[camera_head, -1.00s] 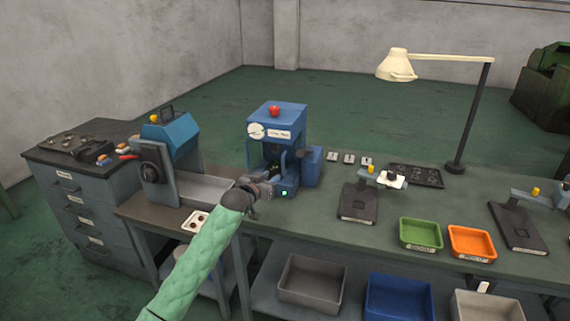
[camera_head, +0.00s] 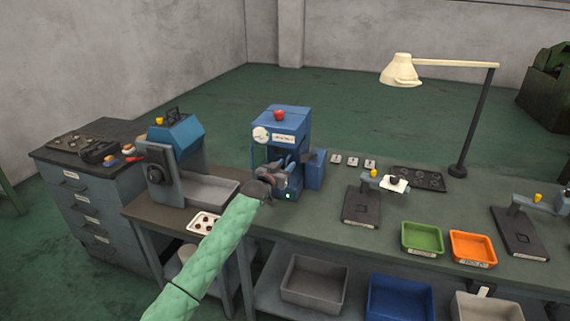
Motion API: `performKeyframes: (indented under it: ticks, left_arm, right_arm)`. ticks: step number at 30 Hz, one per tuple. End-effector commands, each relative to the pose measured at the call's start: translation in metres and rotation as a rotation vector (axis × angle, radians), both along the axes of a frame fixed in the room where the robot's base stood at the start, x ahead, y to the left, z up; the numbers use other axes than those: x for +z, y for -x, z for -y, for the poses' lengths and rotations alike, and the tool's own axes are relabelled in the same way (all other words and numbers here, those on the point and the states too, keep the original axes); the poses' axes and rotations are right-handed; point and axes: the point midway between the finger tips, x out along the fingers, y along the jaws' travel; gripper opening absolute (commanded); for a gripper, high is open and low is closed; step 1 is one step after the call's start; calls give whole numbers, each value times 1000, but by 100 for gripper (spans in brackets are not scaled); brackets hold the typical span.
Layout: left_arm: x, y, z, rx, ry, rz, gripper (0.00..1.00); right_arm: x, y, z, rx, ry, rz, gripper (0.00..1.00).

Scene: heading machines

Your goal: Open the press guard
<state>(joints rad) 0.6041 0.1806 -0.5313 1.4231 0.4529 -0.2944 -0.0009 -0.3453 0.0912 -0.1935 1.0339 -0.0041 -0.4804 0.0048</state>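The blue press (camera_head: 282,118) stands on the bench at the centre, with a red button on top, a round dial on its front and a green light low on its base. The press guard cannot be clearly made out, as my gripper covers part of the press front. My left gripper (camera_head: 278,174) is at the front opening of the press, seen from behind. Its fingers are too small and dark to tell whether they are open or touch anything. My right gripper is not in view.
A blue-topped machine (camera_head: 172,136) with a grey tray stands left of the press. A tray with round parts (camera_head: 204,223) lies in front. Black fixtures (camera_head: 361,207), a green bin (camera_head: 422,238), an orange bin (camera_head: 472,247) and a lamp (camera_head: 402,72) are to the right.

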Motion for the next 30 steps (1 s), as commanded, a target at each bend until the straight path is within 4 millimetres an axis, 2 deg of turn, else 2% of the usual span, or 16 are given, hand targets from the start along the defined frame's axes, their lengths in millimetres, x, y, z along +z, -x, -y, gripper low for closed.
performKeyframes:
  ticks: [11,15,16,30]
  left_arm:
    - [-1,-3,2,0,0,-1,30]
    - [-1,-3,2,0,0,-1,3]
    - [-1,-3,2,0,0,-1,0]
    - [-4,0,-2,-16,-4,0,0]
  right_arm:
    - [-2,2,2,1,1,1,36]
    - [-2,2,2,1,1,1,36]
    - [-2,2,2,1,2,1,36]
    - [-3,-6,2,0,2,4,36]
